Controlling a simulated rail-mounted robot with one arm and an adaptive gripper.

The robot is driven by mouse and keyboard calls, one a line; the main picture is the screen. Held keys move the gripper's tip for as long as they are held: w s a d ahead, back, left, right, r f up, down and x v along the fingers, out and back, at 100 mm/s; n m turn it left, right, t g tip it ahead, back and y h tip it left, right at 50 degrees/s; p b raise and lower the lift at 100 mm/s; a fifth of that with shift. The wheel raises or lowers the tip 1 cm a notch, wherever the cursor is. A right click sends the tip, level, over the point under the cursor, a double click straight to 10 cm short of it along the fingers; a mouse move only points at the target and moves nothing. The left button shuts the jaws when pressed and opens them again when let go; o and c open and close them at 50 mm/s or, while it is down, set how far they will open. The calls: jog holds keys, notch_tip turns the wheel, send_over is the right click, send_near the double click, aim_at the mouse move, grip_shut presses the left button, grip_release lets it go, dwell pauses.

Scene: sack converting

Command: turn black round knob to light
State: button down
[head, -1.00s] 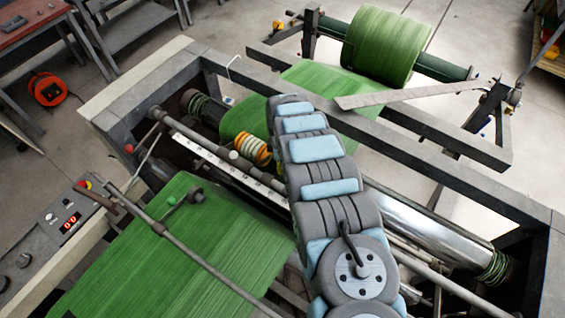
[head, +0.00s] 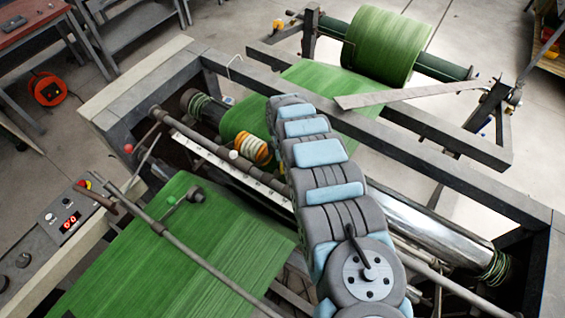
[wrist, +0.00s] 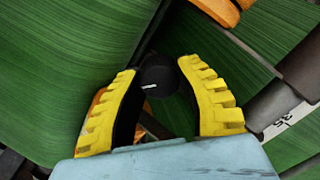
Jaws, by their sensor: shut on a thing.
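The black round knob (wrist: 159,80) shows in the wrist view, with a short white mark on its face. My gripper (wrist: 158,72) has two yellow ribbed fingers with dark inner faces. It is shut on the knob, one finger at each side, near the fingertips. The white mark lies nearly level in the wrist picture, tilted slightly. The knob's sides are partly hidden by the fingers. In the head view my arm covers the knob and the gripper, so I cannot make out either there.
Green sack web (head: 185,250) runs through the machine's grey frame (head: 430,165), up to a green roll (head: 383,45). An orange-and-white ringed part (head: 252,148) and a ruled bar (head: 215,160) lie left of my arm. A control panel (head: 65,215) with a red display stands at the left.

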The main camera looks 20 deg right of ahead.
jog(key=c, duration=0.6)
grip_release()
jog(key=shift+r, duration=0.1)
notch_tip(320, 180, up, 12)
dwell(0.4)
dwell(0.4)
